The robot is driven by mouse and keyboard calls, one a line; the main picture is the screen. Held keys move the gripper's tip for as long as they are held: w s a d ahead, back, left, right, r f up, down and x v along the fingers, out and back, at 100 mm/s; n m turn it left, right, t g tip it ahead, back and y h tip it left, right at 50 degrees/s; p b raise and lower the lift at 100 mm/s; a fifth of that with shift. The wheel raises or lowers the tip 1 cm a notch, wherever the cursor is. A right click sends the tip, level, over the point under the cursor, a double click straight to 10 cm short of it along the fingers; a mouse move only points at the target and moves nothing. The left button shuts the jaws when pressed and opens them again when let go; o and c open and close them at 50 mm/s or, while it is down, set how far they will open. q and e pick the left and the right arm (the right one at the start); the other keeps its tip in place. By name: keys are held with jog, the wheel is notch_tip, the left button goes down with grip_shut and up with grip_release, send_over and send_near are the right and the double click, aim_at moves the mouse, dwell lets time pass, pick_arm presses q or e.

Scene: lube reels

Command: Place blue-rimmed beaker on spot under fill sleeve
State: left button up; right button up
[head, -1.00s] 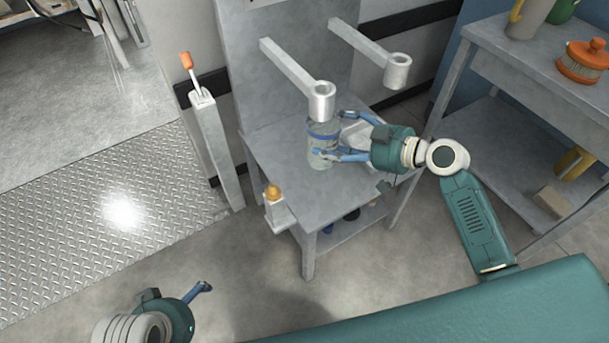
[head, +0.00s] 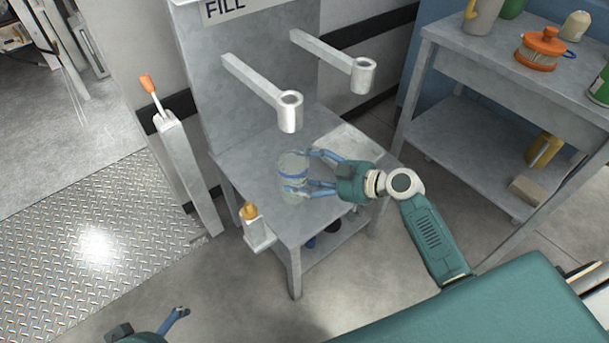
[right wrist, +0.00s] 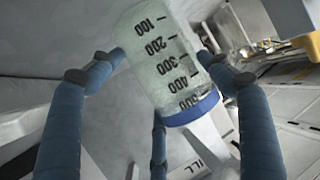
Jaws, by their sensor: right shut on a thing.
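The clear beaker (head: 293,168) with a blue rim (right wrist: 190,110) is on or just above the grey bench top (head: 252,160), in front of and below the left sleeve (head: 290,112). Whether its base touches the bench is unclear. My right gripper (head: 304,172) is shut on the beaker from the right. In the right wrist view the beaker (right wrist: 165,55) is between the blue fingers, its black graduations facing the camera. Part of a FILL sign (head: 222,9) shows on the back panel. My left gripper (head: 180,316) is low at the left, largely out of frame; its opening is unclear.
A second sleeve (head: 363,75) extends from the panel at right. An orange-handled lever (head: 148,84) stands left of the bench. A small amber-topped fitting (head: 250,212) is at the bench's front left corner. A shelf table (head: 500,75) with containers is at right.

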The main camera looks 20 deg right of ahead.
pick_arm(q)
jog(key=shift+w, duration=0.1)
jog(key=shift+w+d+r, duration=0.1)
jog(key=shift+w, duration=0.25)
jog(key=shift+w, duration=0.1)
jog(key=shift+w+d+r+t, duration=0.1)
jog(key=shift+w+r+t, duration=0.05)
jog(key=shift+w+t, duration=0.15)
pick_arm(e)
jog(key=o, duration=1.3)
pick_arm(q)
jog(key=shift+s, duration=0.1)
